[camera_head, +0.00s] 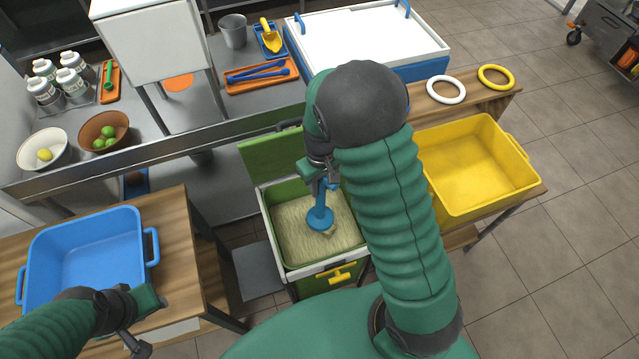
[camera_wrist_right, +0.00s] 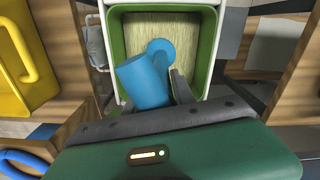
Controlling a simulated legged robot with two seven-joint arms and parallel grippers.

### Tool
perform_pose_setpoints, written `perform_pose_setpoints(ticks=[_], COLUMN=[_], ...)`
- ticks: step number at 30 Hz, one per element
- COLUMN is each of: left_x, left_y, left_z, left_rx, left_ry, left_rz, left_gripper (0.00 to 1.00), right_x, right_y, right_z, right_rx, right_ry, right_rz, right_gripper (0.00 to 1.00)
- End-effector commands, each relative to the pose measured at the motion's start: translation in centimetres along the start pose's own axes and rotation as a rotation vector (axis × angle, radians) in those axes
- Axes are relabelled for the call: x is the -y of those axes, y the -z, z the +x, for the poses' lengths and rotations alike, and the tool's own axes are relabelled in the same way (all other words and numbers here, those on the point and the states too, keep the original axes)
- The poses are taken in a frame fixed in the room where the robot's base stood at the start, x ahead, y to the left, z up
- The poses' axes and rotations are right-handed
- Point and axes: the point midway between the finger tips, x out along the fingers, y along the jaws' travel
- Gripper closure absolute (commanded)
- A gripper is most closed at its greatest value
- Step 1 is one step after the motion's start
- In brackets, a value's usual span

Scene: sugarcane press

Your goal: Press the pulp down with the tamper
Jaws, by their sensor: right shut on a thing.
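The blue tamper (camera_head: 320,212) is held upright by my right gripper (camera_head: 322,180) over the green-lined press box (camera_head: 268,226). Its round foot is at the pale pulp (camera_head: 295,225); I cannot tell how firmly it touches. In the right wrist view the tamper (camera_wrist_right: 146,80) sits between the fingers of my right gripper (camera_wrist_right: 160,98), with the pulp (camera_wrist_right: 150,28) beyond it. My left gripper (camera_head: 140,318) is low at the left, beside the blue tub; its fingers are too unclear to read.
The blue tub (camera_head: 150,245) stands on the wooden table at the left. The yellow bin (camera_head: 520,165) is right of the press. The box's green lid (camera_head: 270,158) stands open behind it. A yellow handle (camera_head: 336,274) sticks out at the front.

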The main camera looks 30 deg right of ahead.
Motion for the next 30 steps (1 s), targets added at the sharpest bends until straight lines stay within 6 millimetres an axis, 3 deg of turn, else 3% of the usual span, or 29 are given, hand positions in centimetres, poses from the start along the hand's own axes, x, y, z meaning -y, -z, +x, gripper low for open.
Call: perform_pose_setpoints(ticks=[1,15,30], left_x=[0.0,0.0,0.0], left_y=[-0.3,-1.5,-1.6], left_z=[1.2,6.2,6.8], left_rx=[0.0,0.0,0.0], left_ry=[0.0,0.0,0.0], left_rz=[0.0,0.0,0.0], left_gripper=[0.64,0.64,0.64], right_x=[0.0,0.1,0.1], right_y=[0.0,0.0,0.0], right_z=[1.2,6.7,7.3], right_rx=[-0.001,0.0,0.0], right_ry=[0.0,0.0,0.0], right_rz=[-0.001,0.0,-0.001], right_gripper=[1.0,1.0,1.0])
